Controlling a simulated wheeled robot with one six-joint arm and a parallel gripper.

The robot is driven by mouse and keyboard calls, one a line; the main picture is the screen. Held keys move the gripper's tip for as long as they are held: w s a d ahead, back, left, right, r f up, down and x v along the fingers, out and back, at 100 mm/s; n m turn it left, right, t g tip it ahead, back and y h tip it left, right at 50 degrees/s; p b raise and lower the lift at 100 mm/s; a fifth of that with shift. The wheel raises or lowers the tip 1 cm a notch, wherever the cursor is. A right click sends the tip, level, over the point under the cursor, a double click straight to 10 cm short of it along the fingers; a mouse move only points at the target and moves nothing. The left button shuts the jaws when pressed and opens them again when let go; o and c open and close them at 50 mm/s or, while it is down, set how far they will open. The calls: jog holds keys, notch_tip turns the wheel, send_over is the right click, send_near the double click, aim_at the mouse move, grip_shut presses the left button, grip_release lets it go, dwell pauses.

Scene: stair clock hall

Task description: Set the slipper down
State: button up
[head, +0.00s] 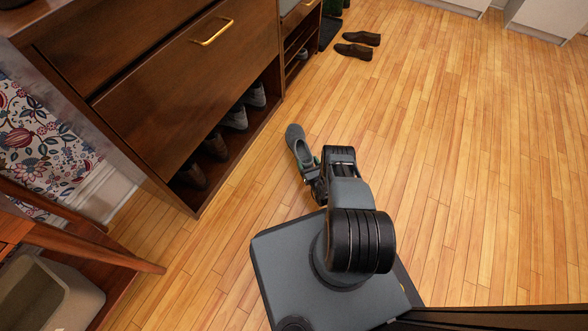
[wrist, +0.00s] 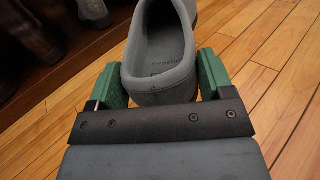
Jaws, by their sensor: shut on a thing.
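The grey slipper (head: 297,143) is in front of my arm in the head view, toe pointing away from me, beside the shoe cabinet. In the wrist view the slipper (wrist: 158,52) shows its open top and heel, with lettering on the insole. My gripper (wrist: 160,82) is shut on the heel end, one green finger on each side. In the head view my gripper (head: 308,170) is partly hidden by my arm. I cannot tell whether the sole touches the floor.
A dark wooden shoe cabinet (head: 160,75) stands at the left, with several shoes (head: 236,117) on its low open shelf. A pair of brown shoes (head: 356,46) is on the floor farther back. The wooden floor (head: 470,160) to the right is clear. A grey bin (head: 75,295) stands at lower left.

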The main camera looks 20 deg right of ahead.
jog(key=shift+w+a+f+b, duration=0.4)
jog(key=shift+a+f, duration=0.2)
jog(key=shift+f, duration=0.15)
jog(key=shift+w+a+f+b, duration=0.25)
jog(key=shift+w+a+f, duration=0.1)
jog(key=shift+a+f, duration=0.3)
jog(key=f+b, duration=0.1)
jog(key=f, duration=0.1)
jog(key=f+b, duration=0.2)
jog(key=shift+w+a, duration=0.15)
jog(key=shift+w, duration=0.05)
jog(key=shift+a+r, duration=0.1)
jog(key=shift+r, duration=0.05)
jog(key=o, duration=1)
